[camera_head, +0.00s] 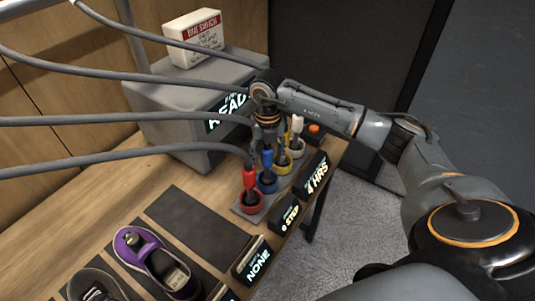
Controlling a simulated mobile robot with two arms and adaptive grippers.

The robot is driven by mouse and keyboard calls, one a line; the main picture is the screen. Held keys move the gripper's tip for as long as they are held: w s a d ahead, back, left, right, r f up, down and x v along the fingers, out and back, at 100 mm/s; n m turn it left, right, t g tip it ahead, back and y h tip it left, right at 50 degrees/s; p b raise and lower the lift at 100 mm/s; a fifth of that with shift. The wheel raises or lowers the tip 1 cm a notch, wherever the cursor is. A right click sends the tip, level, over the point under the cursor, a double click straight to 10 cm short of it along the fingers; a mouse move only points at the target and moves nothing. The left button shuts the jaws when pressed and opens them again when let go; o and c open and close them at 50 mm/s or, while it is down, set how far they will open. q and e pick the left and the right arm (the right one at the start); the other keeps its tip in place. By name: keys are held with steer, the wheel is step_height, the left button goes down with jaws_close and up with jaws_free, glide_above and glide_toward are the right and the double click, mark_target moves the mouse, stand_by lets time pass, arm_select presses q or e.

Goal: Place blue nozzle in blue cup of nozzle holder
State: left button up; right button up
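The nozzle holder (237,209) stands on the table with red, blue, yellow and white cups in a row. The blue nozzle (267,158) is upright, its lower end at the blue cup (268,186); how deep it sits is hard to see. My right gripper (267,146) points down directly over the blue nozzle, at its top. Its fingers are small and dark, so whether they grip the nozzle is unclear. My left gripper is out of view.
The red nozzle (250,179) stands in the red cup (252,204), close in front. The yellow cup (284,166) and white nozzle (297,125) are behind. Grey hoses cross from the left. A grey machine (165,120) stands behind; sneakers (153,256) lie front left.

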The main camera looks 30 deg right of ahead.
steer(key=shift+r, duration=0.25)
steer(key=shift+w+r, duration=0.1)
steer(key=shift+r, duration=0.25)
step_height(320, 180, up, 10)
steer(key=b, duration=0.3)
steer(key=shift+f, duration=0.15)
steer(key=shift+r, duration=0.7)
steer(key=shift+f, duration=0.1)
